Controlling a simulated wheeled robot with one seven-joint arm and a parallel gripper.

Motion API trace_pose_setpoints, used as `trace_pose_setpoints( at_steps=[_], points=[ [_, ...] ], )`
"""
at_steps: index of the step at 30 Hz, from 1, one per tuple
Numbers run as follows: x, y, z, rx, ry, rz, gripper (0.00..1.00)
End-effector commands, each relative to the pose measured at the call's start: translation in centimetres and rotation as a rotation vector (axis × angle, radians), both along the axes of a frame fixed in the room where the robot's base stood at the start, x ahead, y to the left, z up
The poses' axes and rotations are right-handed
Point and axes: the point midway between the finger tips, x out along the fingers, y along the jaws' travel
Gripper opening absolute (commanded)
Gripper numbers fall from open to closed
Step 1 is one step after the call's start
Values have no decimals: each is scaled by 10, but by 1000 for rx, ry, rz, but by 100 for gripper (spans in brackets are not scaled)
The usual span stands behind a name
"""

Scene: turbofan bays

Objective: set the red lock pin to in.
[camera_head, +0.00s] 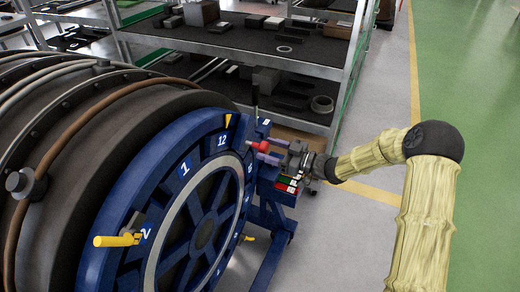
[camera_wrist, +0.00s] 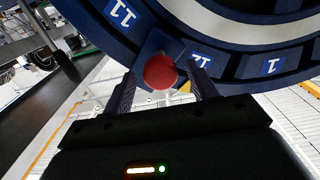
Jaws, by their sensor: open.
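The red lock pin (camera_head: 257,147) shows as a red knob at the right side of the blue ring (camera_head: 130,185), near the number 12. In the wrist view the round red knob (camera_wrist: 160,71) sits in front of a blue block on the ring. My gripper (camera_wrist: 160,85) is open, with one finger on each side of the knob; I cannot tell whether either finger touches it. In the head view my gripper (camera_head: 272,152) comes in from the right, level with the knob. The pin's shaft is mostly hidden behind the knob.
A yellow handle (camera_head: 117,240) sticks out of the ring near the 2. A blue stand (camera_head: 272,225) with red and green labels is below my gripper. Grey shelving (camera_head: 250,40) with parts stands behind. The floor at right is clear.

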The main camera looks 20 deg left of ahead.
Motion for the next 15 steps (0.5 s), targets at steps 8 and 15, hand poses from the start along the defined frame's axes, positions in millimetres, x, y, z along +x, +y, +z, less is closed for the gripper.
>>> trace_pose_setpoints(
  at_steps=[8,15],
  points=[
    [-9,-57,-3,-1,-1,-2,58],
    [-16,-104,-3,-1,-1,-3,58]
  ],
)
